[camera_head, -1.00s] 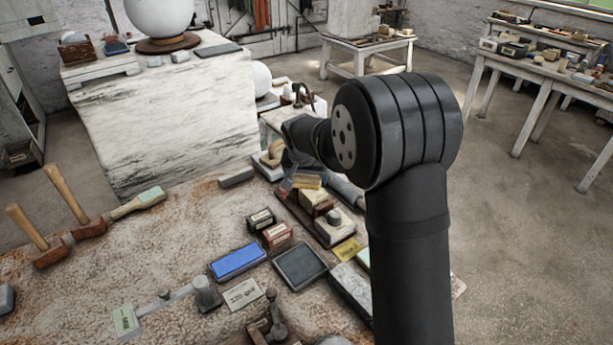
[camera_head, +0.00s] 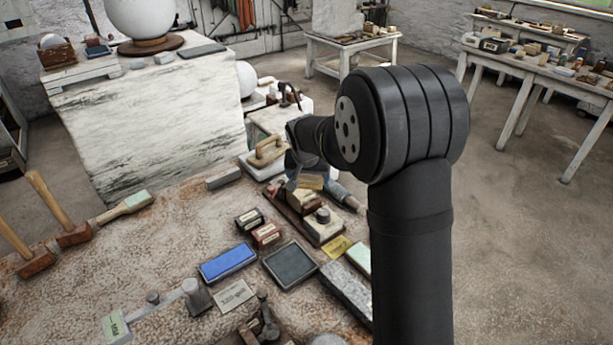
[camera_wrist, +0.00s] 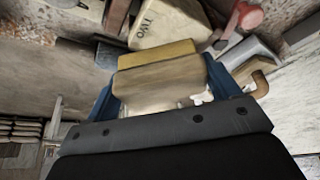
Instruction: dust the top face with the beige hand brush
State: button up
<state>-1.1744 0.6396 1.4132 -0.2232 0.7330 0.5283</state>
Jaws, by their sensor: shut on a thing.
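My gripper (camera_wrist: 164,88) shows its two blue fingers in the wrist view, shut on a beige block-like thing with a yellowish band, which I take to be the beige hand brush (camera_wrist: 160,78). No bristles can be made out. In the head view my gripper (camera_head: 304,168) is mostly hidden behind my wrist, above the far right part of the bench. A tan piece of the brush (camera_head: 310,182) shows just below it. A large white stone block stands beyond the bench; its pale top face (camera_head: 215,62) carries several things. The brush is apart from that face.
The mottled bench (camera_head: 165,255) holds a blue stone (camera_head: 228,262), a dark slab (camera_head: 290,264), mallets (camera_head: 72,232) and several small blocks. A wooden-handled float (camera_head: 267,150) lies near my gripper. A white sphere (camera_head: 140,15) stands on the stone block. The bench's left-middle is fairly clear.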

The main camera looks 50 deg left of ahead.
jog(key=shift+s+a, duration=1.55)
jog(key=shift+w+d+r, duration=0.1)
jog(key=shift+w+d+r, duration=0.6)
jog(key=shift+w+d, duration=0.1)
jog(key=shift+r, duration=0.1)
jog(key=shift+r, duration=1.15)
jog(key=shift+r, duration=0.15)
